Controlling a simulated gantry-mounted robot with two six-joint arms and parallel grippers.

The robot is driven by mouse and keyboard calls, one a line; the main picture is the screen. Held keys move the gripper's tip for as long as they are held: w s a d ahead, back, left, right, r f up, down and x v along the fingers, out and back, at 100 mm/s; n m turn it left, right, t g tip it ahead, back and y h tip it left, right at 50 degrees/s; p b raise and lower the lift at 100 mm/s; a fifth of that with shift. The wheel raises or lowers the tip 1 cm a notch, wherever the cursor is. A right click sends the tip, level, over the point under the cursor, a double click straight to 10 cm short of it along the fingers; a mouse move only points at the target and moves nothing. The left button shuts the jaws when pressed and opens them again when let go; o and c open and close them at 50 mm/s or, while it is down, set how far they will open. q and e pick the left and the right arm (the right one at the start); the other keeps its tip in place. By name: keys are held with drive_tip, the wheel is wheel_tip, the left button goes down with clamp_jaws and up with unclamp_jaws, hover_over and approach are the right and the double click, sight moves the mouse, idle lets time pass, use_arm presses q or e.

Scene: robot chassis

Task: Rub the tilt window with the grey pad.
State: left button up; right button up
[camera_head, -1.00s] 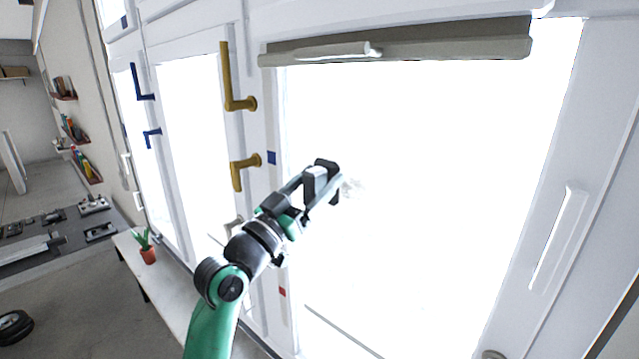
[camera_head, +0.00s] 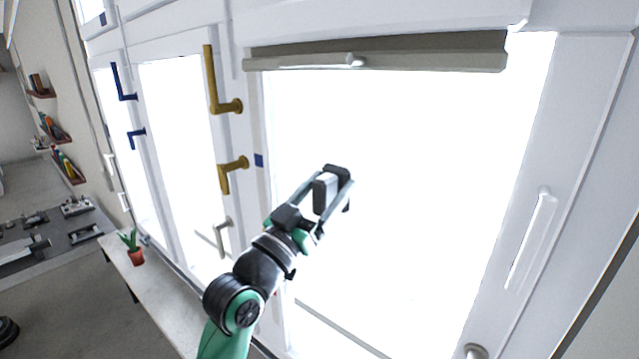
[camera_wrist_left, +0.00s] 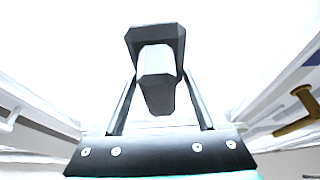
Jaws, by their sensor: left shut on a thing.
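The tilt window (camera_head: 420,200) is the large bright pane in a white frame, filling the middle and right of the head view. My left gripper (camera_head: 332,188) is in front of its left half, shut on the grey pad (camera_head: 324,192). In the left wrist view the pad (camera_wrist_left: 156,66) is a small grey block between the fingers of my left gripper (camera_wrist_left: 157,50), against a washed-out white background. I cannot tell whether the pad touches the glass. My right gripper is not in view.
Gold handles (camera_head: 222,107) and blue handles (camera_head: 121,95) are on the window frames to the left. A potted plant (camera_head: 135,256) stands on the sill (camera_head: 165,290). A white handle (camera_head: 530,240) is on the right frame.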

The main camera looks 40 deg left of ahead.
use_arm(q)
drive_tip(key=shift+d, duration=3.5)
drive_tip(key=shift+s, duration=0.1)
drive_tip(key=shift+s, duration=2.9)
drive_tip(key=shift+s, duration=0.1)
drive_tip(key=s, duration=0.2)
drive_tip(key=shift+s+d, duration=0.1)
drive_tip(key=shift+s, duration=0.25)
